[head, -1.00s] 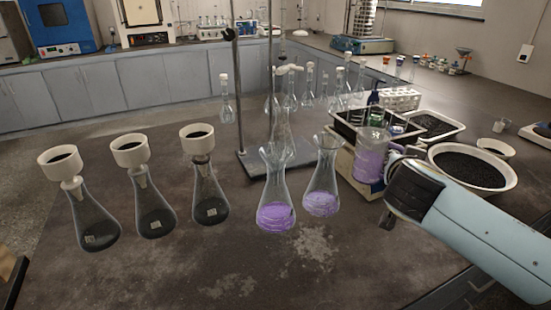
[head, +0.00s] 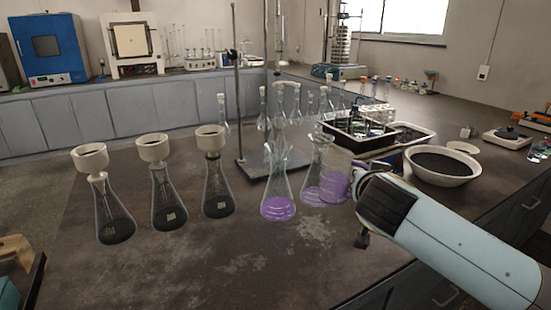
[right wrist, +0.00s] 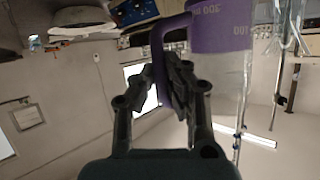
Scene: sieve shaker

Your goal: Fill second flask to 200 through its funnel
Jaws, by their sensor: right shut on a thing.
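Two clear conical flasks with glass funnels stand on the dark bench in the head view. The left one (head: 278,208) and the right one (head: 311,195) each hold purple liquid at the bottom; their fill marks are too small to read. My right gripper (right wrist: 172,88) is shut on the handle of a clear measuring jug (right wrist: 220,75), which holds purple liquid. In the head view the jug (head: 338,181) is just right of the right flask and overlaps it in the picture; whether they touch is unclear. My left gripper is out of view.
Three dark-bottomed flasks with white funnels (head: 152,150) stand to the left. A metal stand (head: 238,100) rises behind the purple flasks. A black tray (head: 352,140) and a bowl of dark grains (head: 445,165) are at right.

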